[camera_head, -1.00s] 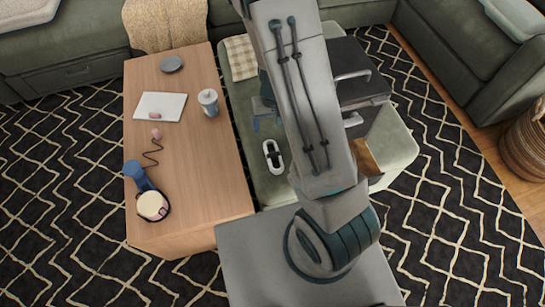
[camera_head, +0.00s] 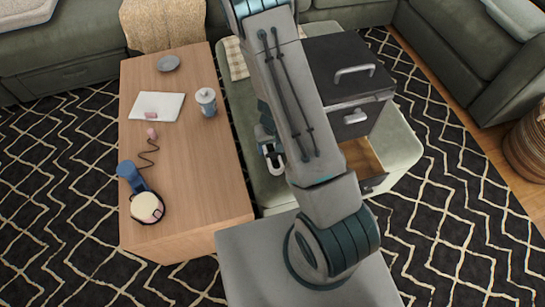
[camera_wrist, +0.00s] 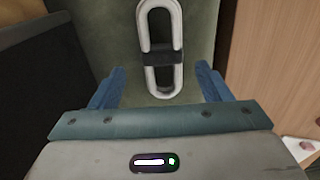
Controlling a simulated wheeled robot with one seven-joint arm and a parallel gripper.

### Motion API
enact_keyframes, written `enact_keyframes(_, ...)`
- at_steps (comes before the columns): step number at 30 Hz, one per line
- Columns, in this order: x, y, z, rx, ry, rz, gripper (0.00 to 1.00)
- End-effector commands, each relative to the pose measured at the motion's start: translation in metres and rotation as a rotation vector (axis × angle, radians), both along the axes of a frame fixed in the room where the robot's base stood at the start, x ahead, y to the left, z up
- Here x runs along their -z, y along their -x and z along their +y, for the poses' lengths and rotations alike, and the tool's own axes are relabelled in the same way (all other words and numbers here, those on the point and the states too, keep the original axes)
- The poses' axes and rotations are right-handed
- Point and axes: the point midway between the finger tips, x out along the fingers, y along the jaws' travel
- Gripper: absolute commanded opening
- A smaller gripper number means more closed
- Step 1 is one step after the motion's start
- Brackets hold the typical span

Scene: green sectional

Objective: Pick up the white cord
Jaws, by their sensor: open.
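The white cord (camera_wrist: 175,77) is a coiled oval loop with a dark band around its middle. It lies on the green ottoman (camera_wrist: 110,45) in the wrist view, just ahead of and between my fingers. My gripper (camera_wrist: 160,80) is open, its two blue fingers apart, with nothing held between them. In the head view the cord (camera_head: 274,160) is partly hidden by my gripper (camera_head: 268,148) and arm, which are over the ottoman's left part.
A wooden table (camera_head: 200,185) stands left of the ottoman, holding a grey cup (camera_head: 206,101), a white notebook (camera_head: 157,107), a blue lamp-like object (camera_head: 132,177) and a grey dish (camera_head: 169,63). A dark drawer cabinet (camera_head: 350,75) with an open lower drawer stands on the ottoman's right.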

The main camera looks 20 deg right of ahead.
Motion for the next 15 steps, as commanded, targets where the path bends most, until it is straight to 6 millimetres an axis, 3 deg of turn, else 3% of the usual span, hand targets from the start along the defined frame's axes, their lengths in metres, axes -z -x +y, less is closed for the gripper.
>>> enact_keyframes(1,0.013,0.003,0.001,0.003,0.000,0.003,0.71)
enact_keyframes(6,0.034,0.005,0.003,0.002,0.000,0.002,0.71)
enact_keyframes(15,0.038,0.004,0.003,0.000,0.000,0.000,0.71)
